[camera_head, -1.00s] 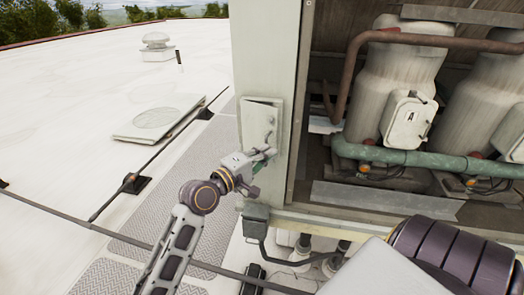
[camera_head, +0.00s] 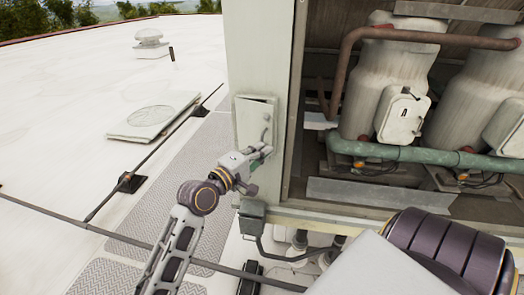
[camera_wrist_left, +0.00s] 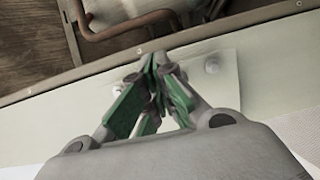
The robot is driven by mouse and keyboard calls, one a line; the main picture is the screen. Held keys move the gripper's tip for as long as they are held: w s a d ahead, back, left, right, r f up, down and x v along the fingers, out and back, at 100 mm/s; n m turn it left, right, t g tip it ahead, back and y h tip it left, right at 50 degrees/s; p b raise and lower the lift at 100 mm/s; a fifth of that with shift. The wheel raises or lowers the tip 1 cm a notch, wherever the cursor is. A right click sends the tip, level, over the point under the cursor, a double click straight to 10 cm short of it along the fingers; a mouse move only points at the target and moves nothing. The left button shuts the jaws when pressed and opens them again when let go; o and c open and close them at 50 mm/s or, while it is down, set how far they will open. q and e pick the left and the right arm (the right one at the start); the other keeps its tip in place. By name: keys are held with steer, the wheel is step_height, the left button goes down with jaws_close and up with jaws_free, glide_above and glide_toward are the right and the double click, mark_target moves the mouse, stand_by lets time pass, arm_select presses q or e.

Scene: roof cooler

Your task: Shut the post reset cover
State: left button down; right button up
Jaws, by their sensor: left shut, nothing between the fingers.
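The post reset cover (camera_head: 252,118) is a small pale, upright panel on the front face of the cabinet's corner post. A small knob shows near its right side. From here I cannot tell for certain whether it stands slightly ajar or lies flush. My left gripper (camera_head: 262,155) is shut and empty at the cover's lower part, hiding its bottom edge. Contact is unclear. My right gripper is out of view.
The pale post (camera_head: 262,50) borders the open cabinet bay with tanks and a green pipe (camera_head: 400,155). A grey box (camera_head: 252,213) with a conduit is below the cover. Open roof lies to the left.

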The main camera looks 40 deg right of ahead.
arm_select(q)
steer(key=v, duration=1.1)
steer(key=shift+a, duration=0.35)
steer(key=shift+s, duration=0.1)
